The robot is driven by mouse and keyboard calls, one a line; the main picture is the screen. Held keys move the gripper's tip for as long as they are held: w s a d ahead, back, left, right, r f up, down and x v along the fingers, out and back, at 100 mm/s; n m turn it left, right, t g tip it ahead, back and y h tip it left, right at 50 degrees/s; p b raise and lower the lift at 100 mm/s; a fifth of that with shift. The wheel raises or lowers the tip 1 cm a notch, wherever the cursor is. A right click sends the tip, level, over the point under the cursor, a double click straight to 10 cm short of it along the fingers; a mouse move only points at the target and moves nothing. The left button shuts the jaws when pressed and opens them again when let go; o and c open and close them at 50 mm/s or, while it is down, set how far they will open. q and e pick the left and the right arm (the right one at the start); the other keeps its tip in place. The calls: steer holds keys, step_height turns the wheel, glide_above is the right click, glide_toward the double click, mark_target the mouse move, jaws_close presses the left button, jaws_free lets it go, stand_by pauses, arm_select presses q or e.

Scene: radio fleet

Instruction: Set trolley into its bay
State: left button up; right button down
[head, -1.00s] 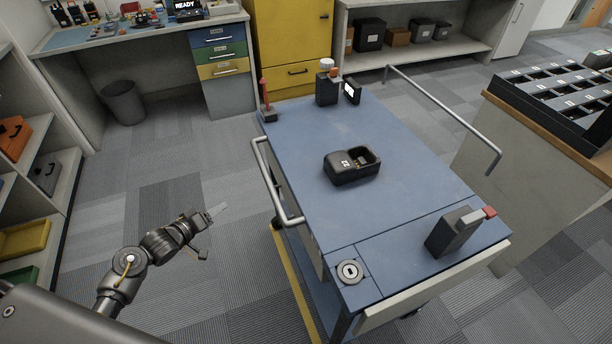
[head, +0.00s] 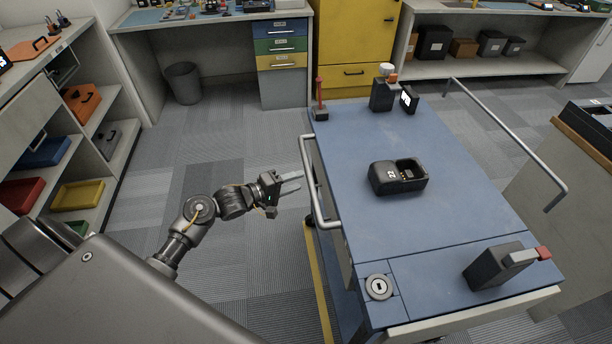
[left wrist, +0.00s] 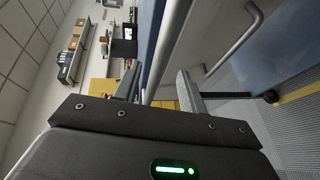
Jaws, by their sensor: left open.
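The trolley (head: 440,215) has a blue top and stands right of centre in the head view. A grey handle (head: 311,190) runs along its left side, and another rail (head: 510,135) is on its far right. My left gripper (head: 291,183) is open and empty, with its fingertips just left of the left handle. In the left wrist view, the open fingers (left wrist: 157,88) point toward the trolley's side, and a curved metal handle (left wrist: 236,45) shows beyond the right finger. Contact cannot be told. A yellow floor stripe (head: 317,285) runs by the trolley's left side. I cannot tell where the bay is. My right gripper is out of view.
On the trolley lie a black charger-like case (head: 385,180), a dark radio-like block (head: 492,267) and a round lock-like disc (head: 379,287). A bin (head: 184,84) stands under the bench. Shelves (head: 125,150) line the left. Carpet (head: 220,150) between is clear.

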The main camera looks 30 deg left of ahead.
mark_target(309, 177)
arm_select(q)
steer(key=x, duration=0.5)
steer(key=shift+w+d+f, duration=0.1)
steer(key=shift+w+d, duration=0.05)
steer(key=shift+w, duration=0.15)
